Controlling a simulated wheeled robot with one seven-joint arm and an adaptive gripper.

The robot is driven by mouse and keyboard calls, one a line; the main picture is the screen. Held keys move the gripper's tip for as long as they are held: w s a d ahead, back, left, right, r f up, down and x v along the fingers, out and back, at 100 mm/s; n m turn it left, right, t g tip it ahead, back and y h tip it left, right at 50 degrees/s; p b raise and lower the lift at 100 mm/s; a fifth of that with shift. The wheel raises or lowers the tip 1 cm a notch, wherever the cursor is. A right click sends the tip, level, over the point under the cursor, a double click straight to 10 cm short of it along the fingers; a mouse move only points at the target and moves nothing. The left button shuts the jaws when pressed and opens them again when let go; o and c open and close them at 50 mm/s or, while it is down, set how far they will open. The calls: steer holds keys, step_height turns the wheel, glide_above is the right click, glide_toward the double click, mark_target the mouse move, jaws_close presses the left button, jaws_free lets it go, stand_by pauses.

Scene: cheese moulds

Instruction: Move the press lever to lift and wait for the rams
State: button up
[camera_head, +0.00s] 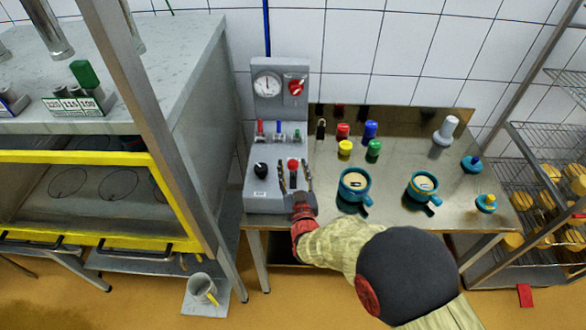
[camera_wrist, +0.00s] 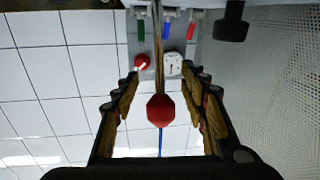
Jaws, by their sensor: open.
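The press control stand (camera_head: 262,205) is a grey unit with a black-knobbed lever (camera_head: 260,167) and a red-knobbed lever (camera_head: 293,164) on its sloping lower face. My gripper (camera_head: 294,175) is open at the red-knobbed lever, with one finger on each side. In the wrist view, the red knob (camera_wrist: 160,108) and its metal shaft (camera_wrist: 159,50) lie between the spread fingers of my gripper (camera_wrist: 160,85). I see a gap on both sides of the knob. The black knob (camera_wrist: 231,25) is off to the right there.
A pressure gauge (camera_head: 267,84) and a red rotary switch (camera_head: 296,87) are above the levers, with small coloured valve handles (camera_head: 279,128) between. The press frame with its yellow-edged guard (camera_head: 95,156) is left. Teal moulds (camera_head: 354,185) stand on the steel table (camera_head: 320,150) right.

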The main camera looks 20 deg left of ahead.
steer(key=shift+w, duration=0.15)
steer(key=shift+c, duration=0.8)
steer(key=shift+a, duration=0.15)
steer(key=c, duration=0.7)
jaws_close()
